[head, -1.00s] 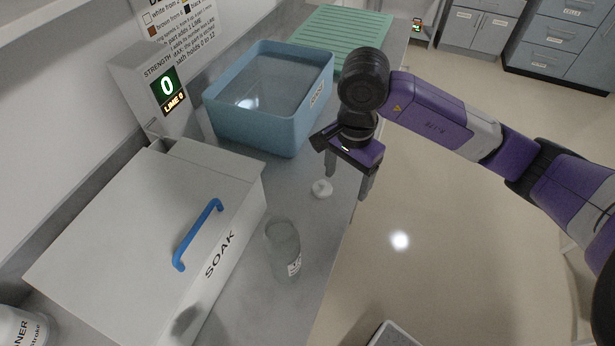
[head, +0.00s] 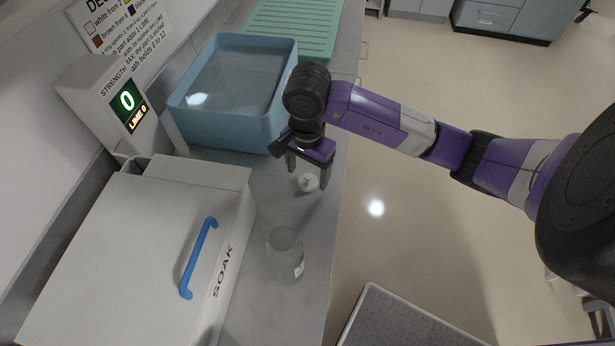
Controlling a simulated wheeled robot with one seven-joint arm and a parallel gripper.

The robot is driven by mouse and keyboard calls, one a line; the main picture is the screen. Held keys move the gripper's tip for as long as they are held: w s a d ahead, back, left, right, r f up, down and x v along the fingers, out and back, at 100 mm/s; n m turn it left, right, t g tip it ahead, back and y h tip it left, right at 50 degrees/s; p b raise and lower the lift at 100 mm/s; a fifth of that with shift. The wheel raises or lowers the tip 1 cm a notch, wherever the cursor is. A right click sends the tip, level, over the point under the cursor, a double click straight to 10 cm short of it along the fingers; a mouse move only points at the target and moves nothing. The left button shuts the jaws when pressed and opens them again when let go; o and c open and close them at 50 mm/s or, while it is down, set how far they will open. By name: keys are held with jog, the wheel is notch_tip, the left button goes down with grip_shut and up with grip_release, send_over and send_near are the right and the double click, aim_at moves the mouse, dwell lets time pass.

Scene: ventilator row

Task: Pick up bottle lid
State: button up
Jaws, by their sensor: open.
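The bottle lid (head: 309,183) is a small white piece lying on the grey counter (head: 262,215). My gripper (head: 307,180) points down over it with its fingers apart, one on each side of the lid in the picture. Nothing is held. I cannot tell how far the fingertips are above the counter. A clear, open-topped bottle (head: 285,255) with a small white label stands on the counter, nearer the camera than the lid.
A white box marked SOAK (head: 130,250) with a blue handle (head: 198,258) stands at left. A blue basin (head: 232,130) is behind my gripper, with a green ribbed mat (head: 290,25) beyond. The counter's edge is right of the lid.

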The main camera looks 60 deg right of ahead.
jog(key=shift+f, duration=0.9)
jog(key=c, duration=1.4)
